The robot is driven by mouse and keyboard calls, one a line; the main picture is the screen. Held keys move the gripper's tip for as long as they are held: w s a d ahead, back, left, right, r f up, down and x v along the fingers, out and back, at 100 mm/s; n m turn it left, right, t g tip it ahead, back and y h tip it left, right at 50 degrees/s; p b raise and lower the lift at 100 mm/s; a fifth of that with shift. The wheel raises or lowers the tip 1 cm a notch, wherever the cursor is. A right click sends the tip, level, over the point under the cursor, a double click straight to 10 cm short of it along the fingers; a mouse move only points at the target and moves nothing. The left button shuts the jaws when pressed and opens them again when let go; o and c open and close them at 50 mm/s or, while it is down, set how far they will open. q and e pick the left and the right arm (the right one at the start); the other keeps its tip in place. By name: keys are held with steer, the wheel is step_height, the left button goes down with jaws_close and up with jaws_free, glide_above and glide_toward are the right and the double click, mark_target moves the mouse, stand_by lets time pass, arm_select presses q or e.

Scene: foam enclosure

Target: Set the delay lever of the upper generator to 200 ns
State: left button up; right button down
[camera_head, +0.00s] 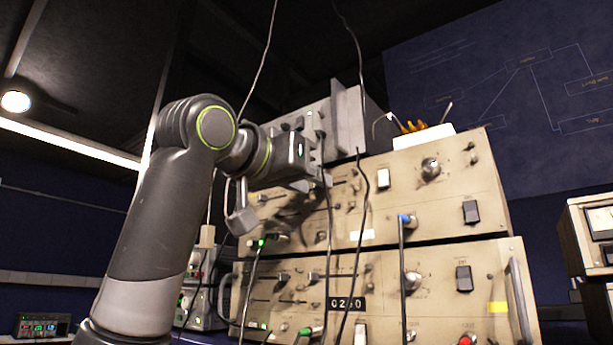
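The upper generator (440,190) is a beige panelled box with knobs, switches and slotted levers, stacked on a similar lower generator (440,285). Small dark levers in horizontal slots show on the upper panel's left half, but their scale markings are too small to read. I cannot tell which one is the delay lever. My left gripper (318,160) is at the upper left part of the upper generator's front, close to the panel. The gripper body and arm cover part of the panel. My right gripper is not in view.
Dark cables hang in front of both panels, one passing close to my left gripper. A blue plug (404,219) and a green plug (257,243) are in the upper panel. A grey box (350,118) stands on top. Another instrument (592,225) stands at far right.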

arm_select(q)
jaws_close()
steer(key=shift+s+d+b, duration=0.35)
steer(key=shift+s+d, duration=0.3)
steer(key=shift+d, duration=0.25)
jaws_free()
steer(key=shift+w+a, duration=0.1)
steer(key=shift+a, duration=0.05)
